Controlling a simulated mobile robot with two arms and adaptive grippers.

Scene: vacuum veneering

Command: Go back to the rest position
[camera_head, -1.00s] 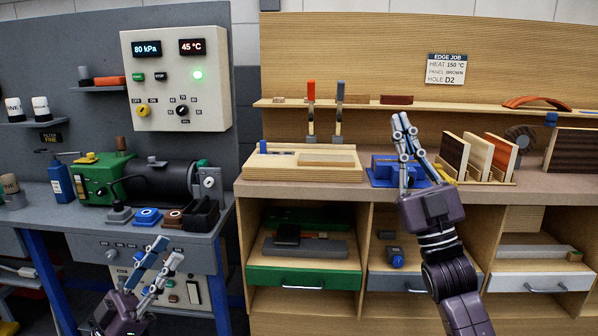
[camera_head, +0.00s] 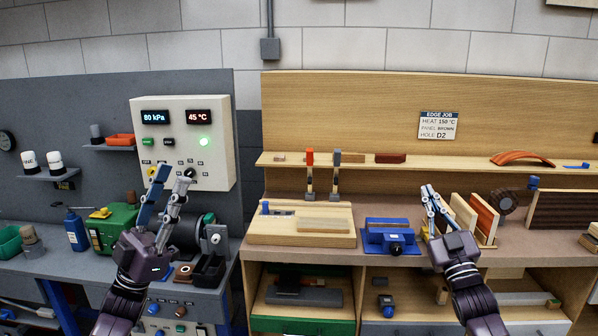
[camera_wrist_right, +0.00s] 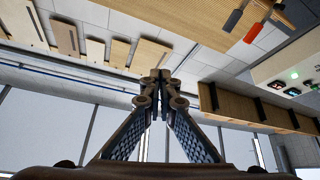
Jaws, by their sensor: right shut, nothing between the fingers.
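My left gripper (camera_head: 170,188) is raised in front of the left bench, below the control panel. Its two fingers stand apart with nothing between them. My right gripper (camera_head: 428,190) is raised in front of the right workbench, between the blue device and the upright boards. Its fingers are together and hold nothing. In the right wrist view the same gripper (camera_wrist_right: 161,78) has its fingertips meeting, pointing up, with nothing held.
A control panel (camera_head: 184,150) reads 80 kPa and 45 °C. A blue device (camera_head: 388,243) and a wooden board (camera_head: 262,236) lie on the right workbench. Upright boards (camera_head: 484,218) stand beside my right gripper. A green machine (camera_head: 112,232) is on the left bench.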

